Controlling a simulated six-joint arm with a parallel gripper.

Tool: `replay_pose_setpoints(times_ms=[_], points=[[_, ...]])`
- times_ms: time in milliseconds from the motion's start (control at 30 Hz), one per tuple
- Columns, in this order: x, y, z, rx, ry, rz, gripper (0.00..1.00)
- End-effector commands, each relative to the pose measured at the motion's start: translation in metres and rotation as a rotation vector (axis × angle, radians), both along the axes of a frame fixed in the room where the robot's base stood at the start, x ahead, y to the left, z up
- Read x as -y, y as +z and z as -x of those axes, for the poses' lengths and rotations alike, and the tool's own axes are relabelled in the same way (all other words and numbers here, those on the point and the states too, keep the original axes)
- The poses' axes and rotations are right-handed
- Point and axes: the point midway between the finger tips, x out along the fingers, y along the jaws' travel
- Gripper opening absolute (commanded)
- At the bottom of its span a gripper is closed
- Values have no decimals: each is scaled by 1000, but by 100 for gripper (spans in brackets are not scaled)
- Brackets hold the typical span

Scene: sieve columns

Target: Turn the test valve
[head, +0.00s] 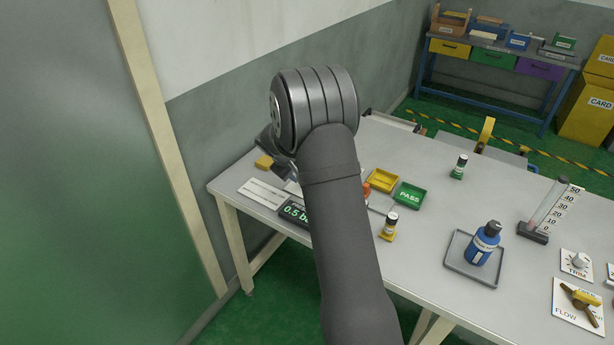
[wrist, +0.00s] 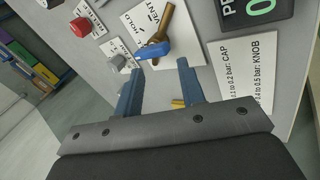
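The test valve (wrist: 153,50) is in the upper middle of the wrist view. It has a blue handle and a brass-coloured lever on a white card marked HOLD and VENT. My gripper (wrist: 160,66) has two blue fingers spread apart, with nothing held between them. The blue handle lies just beyond the fingertips, roughly across the gap; I cannot tell whether they touch. A small brass-coloured piece (wrist: 178,103) shows between the fingers, nearer the palm. In the head view my arm hides the valve and most of the gripper.
A red knob (wrist: 81,27) and a grey knob (wrist: 118,61) stand left of the valve. A dark display (wrist: 283,12) and a printed card (wrist: 245,80) lie right. In the head view, a yellow tray (head: 382,180), green PASS tray (head: 409,196) and small bottle (head: 389,226) stand right of my arm.

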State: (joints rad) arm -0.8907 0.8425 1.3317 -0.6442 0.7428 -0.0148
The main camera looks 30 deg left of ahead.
Motion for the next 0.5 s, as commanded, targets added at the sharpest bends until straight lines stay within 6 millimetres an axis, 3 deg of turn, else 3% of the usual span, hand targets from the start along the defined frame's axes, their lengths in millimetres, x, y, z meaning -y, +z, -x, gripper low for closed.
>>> replay_pose_setpoints(times_ms=[200, 500], points=[[0, 25, 28, 65, 515, 339, 36], [1, 58, 60, 140, 1152, 831, 36]])
